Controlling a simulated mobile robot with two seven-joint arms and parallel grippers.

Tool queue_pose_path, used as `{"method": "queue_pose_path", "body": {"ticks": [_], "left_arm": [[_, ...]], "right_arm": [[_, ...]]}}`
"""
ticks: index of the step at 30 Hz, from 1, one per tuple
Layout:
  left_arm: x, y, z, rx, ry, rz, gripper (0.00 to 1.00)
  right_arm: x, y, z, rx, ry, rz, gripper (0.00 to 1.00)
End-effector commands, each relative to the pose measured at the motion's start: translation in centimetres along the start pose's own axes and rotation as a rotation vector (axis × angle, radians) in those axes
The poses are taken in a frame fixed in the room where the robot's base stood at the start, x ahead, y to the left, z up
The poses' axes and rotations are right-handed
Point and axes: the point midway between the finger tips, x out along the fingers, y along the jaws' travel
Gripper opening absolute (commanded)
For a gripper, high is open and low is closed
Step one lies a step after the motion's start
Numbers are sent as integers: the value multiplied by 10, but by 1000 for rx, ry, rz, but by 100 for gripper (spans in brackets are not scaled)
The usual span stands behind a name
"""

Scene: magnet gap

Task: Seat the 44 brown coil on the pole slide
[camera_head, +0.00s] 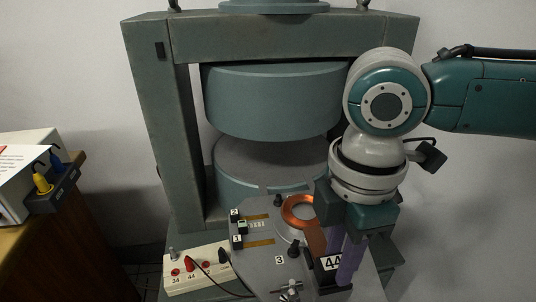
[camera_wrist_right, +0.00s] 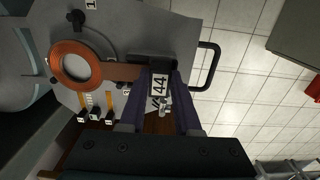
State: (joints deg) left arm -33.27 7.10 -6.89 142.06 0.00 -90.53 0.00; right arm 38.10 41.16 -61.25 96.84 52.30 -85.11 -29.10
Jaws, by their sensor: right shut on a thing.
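The 44 coil is a copper-brown ring (camera_head: 287,212) on a flat brown arm with a black handle marked 44 (camera_head: 332,263). The ring (camera_wrist_right: 56,68) and the handle label (camera_wrist_right: 159,86) also show in the right wrist view. My right gripper (camera_head: 341,257) is shut on the handle, with one purple finger on each side. The ring is over the grey slide plate (camera_head: 262,268), in front of the magnet's lower pole (camera_head: 265,160). A pale round surface shows through the ring. I cannot tell whether the ring touches it. My left gripper is out of view.
The magnet's upper pole (camera_head: 275,100) hangs above an open gap inside the green frame (camera_head: 160,110). A white socket box (camera_head: 205,262) marked 34 and 44 stands at the plate's left, with a black cable. Small black knobs and numbered tags sit on the plate. A wooden cabinet (camera_head: 60,250) stands far left.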

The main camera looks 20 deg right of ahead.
Motion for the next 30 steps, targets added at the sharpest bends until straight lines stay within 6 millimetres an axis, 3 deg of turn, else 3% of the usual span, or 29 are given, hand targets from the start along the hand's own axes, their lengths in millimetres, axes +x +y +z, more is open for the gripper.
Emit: {"method": "queue_pose_path", "body": {"ticks": [23, 24, 30], "left_arm": [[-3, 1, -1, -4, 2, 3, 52], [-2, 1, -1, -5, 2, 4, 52], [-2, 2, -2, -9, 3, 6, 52]], "right_arm": [[3, 0, 0, 1, 1, -1, 0], [3, 0, 0, 0, 1, -1, 36], [3, 0, 0, 0, 1, 0, 58]]}}
